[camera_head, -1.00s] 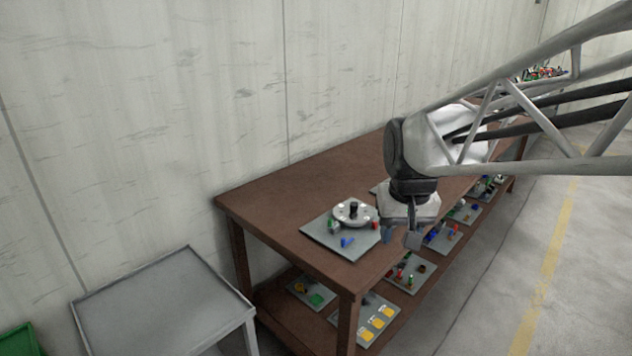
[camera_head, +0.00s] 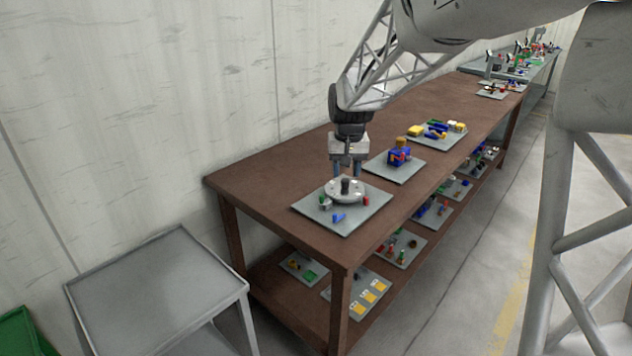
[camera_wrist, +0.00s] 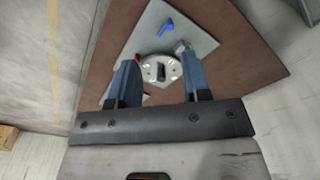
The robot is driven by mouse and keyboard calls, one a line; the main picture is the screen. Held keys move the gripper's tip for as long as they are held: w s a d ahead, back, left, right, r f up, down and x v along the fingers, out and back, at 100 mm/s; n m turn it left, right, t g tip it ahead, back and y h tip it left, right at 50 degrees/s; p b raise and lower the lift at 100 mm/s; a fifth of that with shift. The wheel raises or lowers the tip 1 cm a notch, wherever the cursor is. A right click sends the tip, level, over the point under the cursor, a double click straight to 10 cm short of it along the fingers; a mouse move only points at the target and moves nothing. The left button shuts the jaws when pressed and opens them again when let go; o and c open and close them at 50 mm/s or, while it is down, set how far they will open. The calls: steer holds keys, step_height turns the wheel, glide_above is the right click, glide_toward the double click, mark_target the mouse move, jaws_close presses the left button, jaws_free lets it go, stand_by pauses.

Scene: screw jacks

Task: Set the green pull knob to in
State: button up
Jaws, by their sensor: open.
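A grey panel (camera_head: 345,228) lies at the near end of the brown table. It carries a round pale dial (camera_head: 335,190) with a dark central knob (camera_head: 346,186). A small part with green on it (camera_head: 324,201) sits at the dial's left; it may be the green pull knob, but is too small to tell whether it is in or out. In the wrist view a small grey-green part (camera_wrist: 181,47) shows near the right finger. My gripper (camera_head: 347,170) is open and empty, pointing down above the dial's far side. The dial (camera_wrist: 160,83) appears between its fingers (camera_wrist: 159,64).
A blue part (camera_head: 339,217) and a red part (camera_head: 366,201) stand near the dial. More panels, one with a blue block (camera_head: 398,157), line the table (camera_head: 265,175) farther back. A lower shelf holds several panels. A grey side table (camera_head: 160,290) stands at left.

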glide_above(322, 195)
steer(key=shift+g, duration=0.4)
step_height(322, 195, down, 11)
steer(key=shift+a+f, duration=0.1)
steer(key=shift+f, duration=0.1)
steer(key=shift+s+f, duration=0.1)
steer(key=shift+f, duration=0.05)
steer(key=shift+f, duration=3.75)
steer(key=shift+c, duration=0.2)
jaws_close()
